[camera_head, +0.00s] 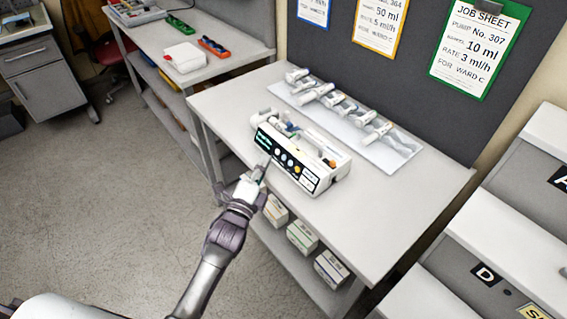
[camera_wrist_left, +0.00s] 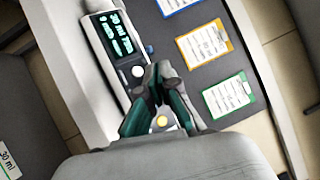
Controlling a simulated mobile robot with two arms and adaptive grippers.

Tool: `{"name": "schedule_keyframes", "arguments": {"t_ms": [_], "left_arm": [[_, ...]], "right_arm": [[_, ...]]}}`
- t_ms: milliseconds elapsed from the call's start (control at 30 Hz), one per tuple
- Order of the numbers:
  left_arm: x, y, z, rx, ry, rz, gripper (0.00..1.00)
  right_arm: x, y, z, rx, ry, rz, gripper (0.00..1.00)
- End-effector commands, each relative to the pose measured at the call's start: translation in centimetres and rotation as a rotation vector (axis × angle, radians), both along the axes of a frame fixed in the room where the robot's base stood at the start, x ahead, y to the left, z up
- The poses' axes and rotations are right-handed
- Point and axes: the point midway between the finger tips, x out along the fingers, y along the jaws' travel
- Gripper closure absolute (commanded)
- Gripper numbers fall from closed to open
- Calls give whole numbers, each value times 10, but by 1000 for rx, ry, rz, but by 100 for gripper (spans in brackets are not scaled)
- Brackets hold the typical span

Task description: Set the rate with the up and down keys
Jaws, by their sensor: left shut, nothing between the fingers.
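The white infusion pump (camera_head: 335,164) stands on the bench, its black front panel facing my left arm. Its lit display (camera_head: 264,141) is at the panel's left end, with a row of round pale keys and an orange-yellow key beside it. The display (camera_wrist_left: 119,36) also shows in the left wrist view, with a pale key (camera_wrist_left: 137,71) and a yellow key (camera_wrist_left: 161,121). My left gripper (camera_head: 265,164) is shut and empty, in front of the panel. In the wrist view its fingertips (camera_wrist_left: 157,78) cover part of the key row; contact cannot be told. My right gripper is out of view.
A tray of syringes (camera_head: 365,135) lies behind the pump. Job sheets hang on the dark board; the green-framed one (camera_head: 473,45) reads pump 307, 10 ml, 3 ml/h. Boxes (camera_head: 301,238) stand on the shelf below. The bench's front right (camera_head: 380,225) is clear.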

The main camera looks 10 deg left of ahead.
Motion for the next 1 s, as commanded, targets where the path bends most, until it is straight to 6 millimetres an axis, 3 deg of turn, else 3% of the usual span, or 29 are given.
{"name": "schedule_keyframes", "arguments": {"t_ms": [100,300,1000], "left_arm": [[11,-9,-10,-1,-2,0,100],[22,-17,-14,0,0,0,100],[24,-19,-14,0,0,0,100]], "right_arm": [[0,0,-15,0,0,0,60],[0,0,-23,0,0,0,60],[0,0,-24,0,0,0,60]]}}
